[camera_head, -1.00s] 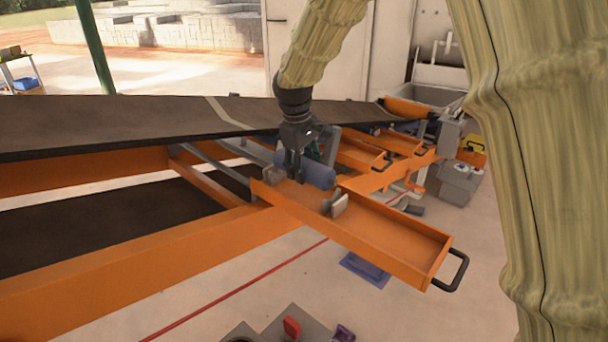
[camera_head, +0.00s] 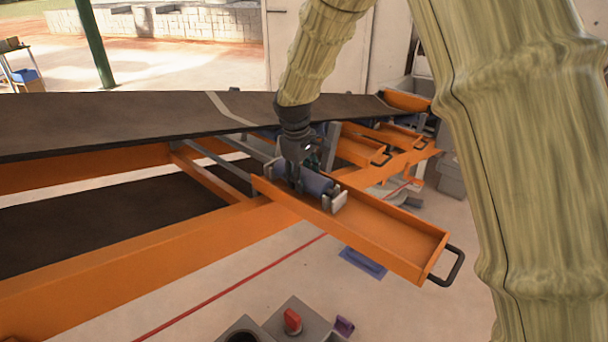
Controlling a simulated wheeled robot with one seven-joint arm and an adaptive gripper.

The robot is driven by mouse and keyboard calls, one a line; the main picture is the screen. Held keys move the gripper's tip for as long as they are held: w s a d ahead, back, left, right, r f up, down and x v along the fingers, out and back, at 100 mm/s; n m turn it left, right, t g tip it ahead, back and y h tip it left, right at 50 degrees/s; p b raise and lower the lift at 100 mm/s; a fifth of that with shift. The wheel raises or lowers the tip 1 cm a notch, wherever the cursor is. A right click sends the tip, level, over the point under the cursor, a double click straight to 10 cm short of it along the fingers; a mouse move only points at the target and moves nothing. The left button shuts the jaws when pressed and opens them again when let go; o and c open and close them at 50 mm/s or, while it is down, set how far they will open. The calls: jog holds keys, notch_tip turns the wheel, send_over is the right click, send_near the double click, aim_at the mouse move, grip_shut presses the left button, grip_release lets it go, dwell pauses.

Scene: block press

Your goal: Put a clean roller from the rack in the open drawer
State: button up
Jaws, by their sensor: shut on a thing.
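The open orange drawer (camera_head: 395,238) is pulled out from under the dark conveyor belt (camera_head: 130,125), its black handle (camera_head: 447,267) toward the lower right. Grey brackets stand in it, one at the right end (camera_head: 334,200) of a blue-grey roller (camera_head: 318,184). My gripper (camera_head: 298,187) points down from above and is shut on the roller. The roller lies low in the drawer's inner half, between the brackets. My fingers hide part of it, so I cannot tell whether it rests fully in both brackets. No rack of rollers is clearly seen.
Other orange drawers (camera_head: 362,151) sit farther along the conveyor frame. Orange frame beams (camera_head: 140,270) run across the lower left. A grey box with a red knob (camera_head: 292,320) stands at the bottom. The drawer's outer half is empty.

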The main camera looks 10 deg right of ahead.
jog(key=shift+f, duration=0.1)
jog(key=o, duration=1.5)
jog(key=shift+c, duration=0.2)
jog(key=shift+s, duration=0.1)
jog(key=shift+r, duration=0.5)
notch_tip(320, 180, up, 12)
jog(key=s+a+b, duration=0.1)
jog(key=b, duration=0.3)
jog(key=shift+a, duration=0.25)
